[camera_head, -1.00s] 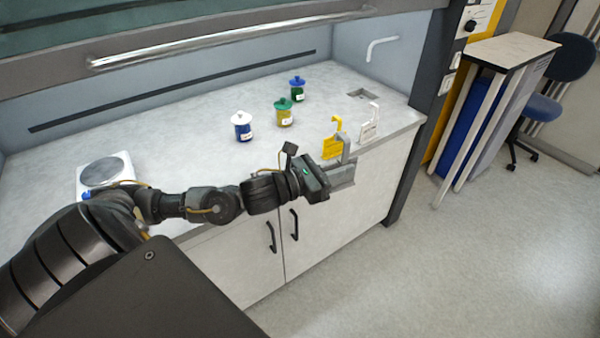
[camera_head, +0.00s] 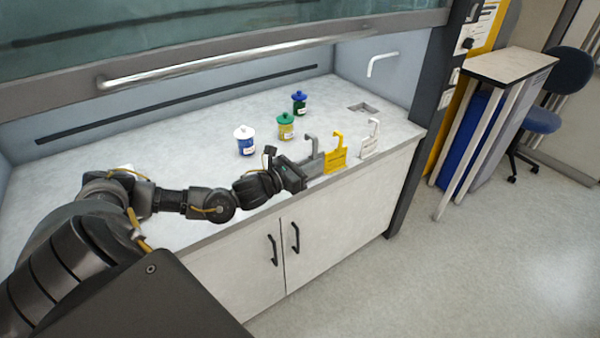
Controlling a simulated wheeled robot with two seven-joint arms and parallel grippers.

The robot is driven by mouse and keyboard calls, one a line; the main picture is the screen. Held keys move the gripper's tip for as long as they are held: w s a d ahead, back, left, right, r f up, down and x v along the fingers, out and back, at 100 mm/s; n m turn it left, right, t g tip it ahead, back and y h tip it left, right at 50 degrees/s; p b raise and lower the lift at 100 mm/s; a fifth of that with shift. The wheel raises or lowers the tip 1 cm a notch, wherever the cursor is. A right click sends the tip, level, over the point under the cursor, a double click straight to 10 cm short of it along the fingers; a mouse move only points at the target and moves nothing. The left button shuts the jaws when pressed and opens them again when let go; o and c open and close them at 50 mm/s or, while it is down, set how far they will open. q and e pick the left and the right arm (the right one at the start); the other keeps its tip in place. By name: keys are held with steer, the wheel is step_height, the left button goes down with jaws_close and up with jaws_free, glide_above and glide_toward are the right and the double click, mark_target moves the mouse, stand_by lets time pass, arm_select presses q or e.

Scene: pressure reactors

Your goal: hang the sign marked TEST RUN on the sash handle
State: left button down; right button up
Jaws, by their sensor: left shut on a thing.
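A grey sign with a hooked top (camera_head: 313,152) is held upright in my left gripper (camera_head: 312,170), which is shut on its lower part over the front of the worktop. A yellow sign with a hook (camera_head: 335,160) stands just to the right of it, and a white sign with a hook (camera_head: 370,146) stands further right near the front edge. The lettering is too small to read, so I cannot tell which is marked TEST RUN. The sash handle (camera_head: 235,62) is a long shiny bar across the sash, above and behind my gripper, with nothing hanging on it. My right gripper is out of view.
Jars with white (camera_head: 245,142), green (camera_head: 285,127) and blue (camera_head: 299,103) lids stand on the worktop (camera_head: 205,145) behind my left gripper. A small sink (camera_head: 362,108) and a pale tap (camera_head: 380,62) are at the back right. My arm hides the left front of the worktop.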

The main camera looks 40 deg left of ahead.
arm_select(q)
steer(key=w+a+f, duration=0.1)
steer(key=a+f, duration=0.1)
steer(key=w+a+f, duration=0.1)
steer(key=a+f, duration=0.1)
steer(key=w+a+f+p, duration=0.1)
steer(key=a+f, duration=0.1)
steer(key=shift+w+a+f, duration=0.2)
steer(key=shift+a+f, duration=0.05)
steer(key=shift+w+a+f+p, duration=0.15)
steer(key=shift+f+p, duration=0.35)
steer(key=shift+f, duration=0.5)
steer(key=shift+a+f+p, duration=0.1)
steer(key=shift+f+p, duration=0.2)
steer(key=shift+p, duration=0.05)
steer(key=shift+f, duration=0.35)
steer(key=shift+f, duration=0.15)
steer(key=shift+f, duration=0.2)
steer(key=c, duration=1.6)
jaws_free()
steer(key=shift+r, duration=0.1)
steer(key=shift+o, duration=0.2)
